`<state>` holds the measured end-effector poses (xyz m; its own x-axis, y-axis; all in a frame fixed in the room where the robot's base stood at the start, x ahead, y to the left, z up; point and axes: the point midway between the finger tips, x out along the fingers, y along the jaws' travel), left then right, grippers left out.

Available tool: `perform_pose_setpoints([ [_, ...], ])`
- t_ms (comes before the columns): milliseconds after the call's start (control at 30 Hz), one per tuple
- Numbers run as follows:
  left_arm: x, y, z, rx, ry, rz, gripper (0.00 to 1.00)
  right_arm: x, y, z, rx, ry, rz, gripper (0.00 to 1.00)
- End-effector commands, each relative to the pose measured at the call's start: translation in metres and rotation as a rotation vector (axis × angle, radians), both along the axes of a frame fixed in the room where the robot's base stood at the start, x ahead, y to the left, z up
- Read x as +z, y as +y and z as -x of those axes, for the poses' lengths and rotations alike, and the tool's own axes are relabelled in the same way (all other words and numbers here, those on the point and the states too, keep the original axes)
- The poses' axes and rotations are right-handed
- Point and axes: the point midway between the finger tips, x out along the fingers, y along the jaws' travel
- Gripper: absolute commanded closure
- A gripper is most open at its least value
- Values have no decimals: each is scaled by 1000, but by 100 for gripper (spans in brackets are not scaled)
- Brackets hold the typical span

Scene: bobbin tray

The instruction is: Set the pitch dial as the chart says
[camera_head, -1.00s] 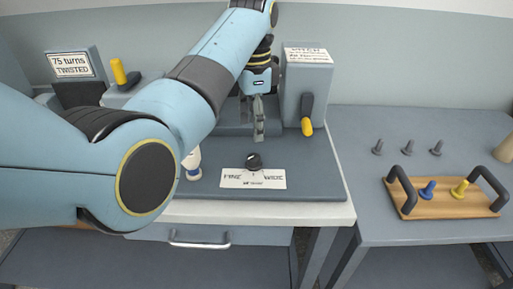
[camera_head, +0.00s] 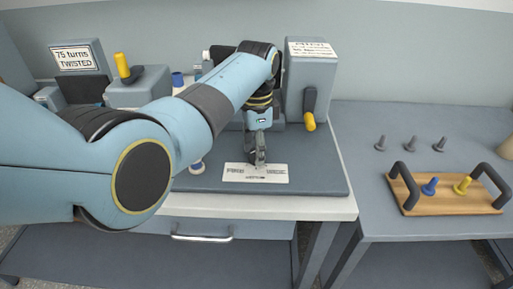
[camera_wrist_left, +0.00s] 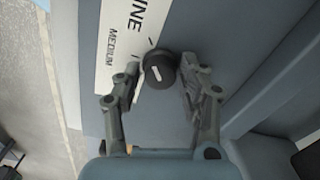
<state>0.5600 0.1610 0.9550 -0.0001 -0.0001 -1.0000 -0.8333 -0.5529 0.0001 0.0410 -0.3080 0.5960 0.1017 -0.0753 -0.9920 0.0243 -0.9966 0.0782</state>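The pitch dial is a round black knob with a white mark. In the left wrist view the dial (camera_wrist_left: 159,70) sits at the edge of a white label (camera_wrist_left: 118,52) that reads "MEDIUM" and part of "FINE". In the head view the label (camera_head: 240,174) lies at the front of the grey bench, and my gripper hides the dial. My left gripper (camera_head: 257,160) points down over it. In the left wrist view the left gripper (camera_wrist_left: 160,88) is open, one finger on each side of the dial; I cannot tell whether they touch it. The chart (camera_head: 311,49) is too small to read.
A grey box with a yellow-handled crank (camera_head: 310,115) stands behind on the right. A sign reading "75 turns TWISTED" (camera_head: 76,58) is at the back left. A wooden tray (camera_head: 448,194) with black handles, a blue peg and a yellow peg is on the right table.

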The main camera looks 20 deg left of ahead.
Motion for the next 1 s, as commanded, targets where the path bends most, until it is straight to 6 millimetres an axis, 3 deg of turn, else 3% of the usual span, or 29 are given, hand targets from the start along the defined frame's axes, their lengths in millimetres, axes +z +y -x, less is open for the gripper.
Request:
perform_pose_setpoints([
  [33, 0, 0, 0, 0, 0, 0, 67, 0, 0, 2, 0, 3, 0, 30],
  [300, 0, 0, 0, 0, 0, 0, 100, 0, 0, 4, 0, 6, 0, 30],
  [667, 2, 0, 0, 69, 0, 0, 100, 8, 1, 3, 0, 5, -1, 30],
  [1000, 4, 0, 0, 326, 1, 1, 100, 30, 4, 2, -2, 3, -4, 30],
])
